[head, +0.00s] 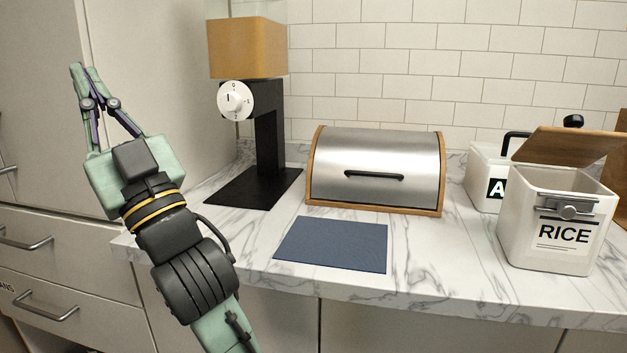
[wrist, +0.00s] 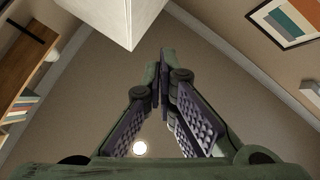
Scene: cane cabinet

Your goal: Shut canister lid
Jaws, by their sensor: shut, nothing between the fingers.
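The white canister marked RICE (head: 548,240) stands upright on the marble counter at the right in the head view. A metal latch sits on the canister's front. My gripper (head: 77,67) is at the far left of the head view, pointing up, far from the canister. Its fingers are shut and empty. In the wrist view my gripper (wrist: 163,60) points at the ceiling, and the canister is not in that view.
A steel bread box (head: 385,160) with wooden sides stands mid-counter, with a blue mat (head: 331,244) in front. A black coffee grinder (head: 268,130) stands at the left. A second white canister (head: 485,165) is behind the RICE one. Counter between mat and RICE canister is clear.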

